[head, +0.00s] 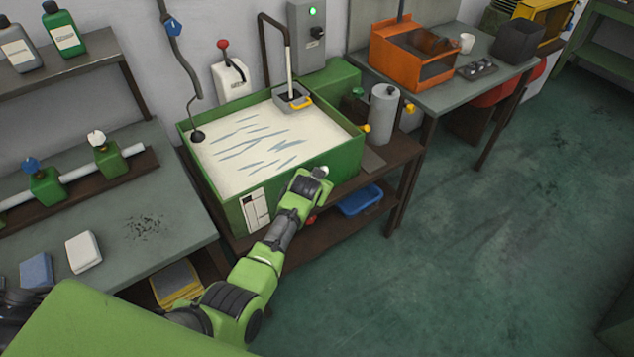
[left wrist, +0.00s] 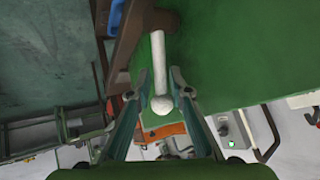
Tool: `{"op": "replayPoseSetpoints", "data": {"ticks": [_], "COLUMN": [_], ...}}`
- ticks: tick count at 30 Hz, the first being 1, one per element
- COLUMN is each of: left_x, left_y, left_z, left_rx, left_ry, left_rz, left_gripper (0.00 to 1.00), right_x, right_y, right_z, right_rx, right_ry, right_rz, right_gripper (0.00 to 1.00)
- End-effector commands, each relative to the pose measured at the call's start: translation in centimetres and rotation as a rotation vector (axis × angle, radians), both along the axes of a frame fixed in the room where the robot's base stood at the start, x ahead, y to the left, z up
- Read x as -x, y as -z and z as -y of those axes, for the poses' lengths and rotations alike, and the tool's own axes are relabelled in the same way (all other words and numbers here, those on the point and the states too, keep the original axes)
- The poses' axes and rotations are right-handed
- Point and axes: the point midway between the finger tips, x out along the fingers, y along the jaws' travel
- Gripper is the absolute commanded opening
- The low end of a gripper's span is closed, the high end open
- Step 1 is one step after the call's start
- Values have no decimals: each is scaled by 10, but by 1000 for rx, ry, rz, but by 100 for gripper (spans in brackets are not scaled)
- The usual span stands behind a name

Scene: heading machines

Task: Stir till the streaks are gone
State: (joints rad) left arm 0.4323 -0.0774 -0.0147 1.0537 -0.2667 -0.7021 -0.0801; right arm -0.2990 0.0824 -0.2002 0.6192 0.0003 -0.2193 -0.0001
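A green tank (head: 236,207) holds cream liquid (head: 250,140) with several blue-grey streaks on its surface. My left gripper (head: 318,178) is at the tank's front right corner, outside the liquid. In the left wrist view its two fingers (left wrist: 160,76) are apart, on either side of a pale rod (left wrist: 157,50) with a round white ball end (left wrist: 161,105). The fingers appear not to touch the rod. A small white spot (head: 324,170) shows by the gripper in the head view; most of the rod is hidden there. My right gripper is out of view.
A grey box with a yellow handle (head: 296,101) sits at the tank's back edge under a pipe. A black ball (head: 197,136) hangs at the left edge. A grey cylinder (head: 382,108) stands right of the tank. A blue tray (head: 361,200) lies on the shelf below.

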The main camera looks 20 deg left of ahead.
Motion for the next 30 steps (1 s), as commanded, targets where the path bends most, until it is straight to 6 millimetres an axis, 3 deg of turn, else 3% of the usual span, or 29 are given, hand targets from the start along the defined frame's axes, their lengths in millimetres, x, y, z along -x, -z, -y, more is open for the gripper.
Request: {"op": "replayPoseSetpoints", "data": {"ticks": [8, 30], "left_x": [13, 81], "left_y": [-13, -78], "left_z": [2, 11], "left_rx": [-1, 1], "left_ry": [0, 0], "left_rz": [1, -1], "left_gripper": [19, 19], "right_x": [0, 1], "right_y": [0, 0], "right_z": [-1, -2], "right_rx": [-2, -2], "right_ry": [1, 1], "right_rz": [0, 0], "right_gripper": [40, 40]}}
